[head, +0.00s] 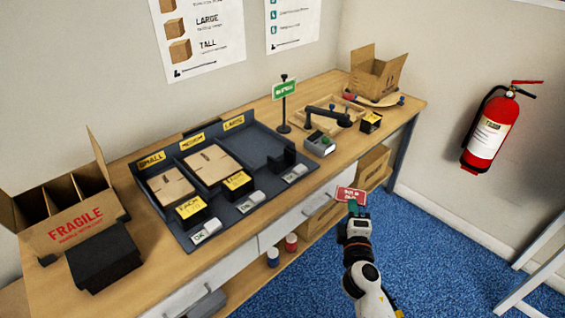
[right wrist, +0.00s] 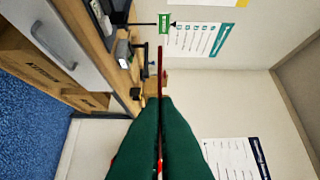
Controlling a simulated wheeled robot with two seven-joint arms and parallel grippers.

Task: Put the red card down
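The red card (head: 351,195) with white lettering is in the head view, held up in front of the bench's front edge. My right gripper (head: 356,210) is shut on its lower edge. In the right wrist view the card (right wrist: 160,65) shows edge-on as a thin red strip between the two green fingers (right wrist: 161,105). A green card (head: 285,89) sits on a black stand (head: 284,127) on the bench; it also shows in the right wrist view (right wrist: 165,23). My left gripper is not in view.
The wooden bench (head: 330,160) carries a dark sorting tray (head: 180,220) with flat cartons, a FRAGILE box (head: 75,225), a black block (head: 103,262) and an open carton (head: 376,72). A fire extinguisher (head: 490,130) hangs on the right wall. Blue carpet (head: 430,230) lies clear before the bench.

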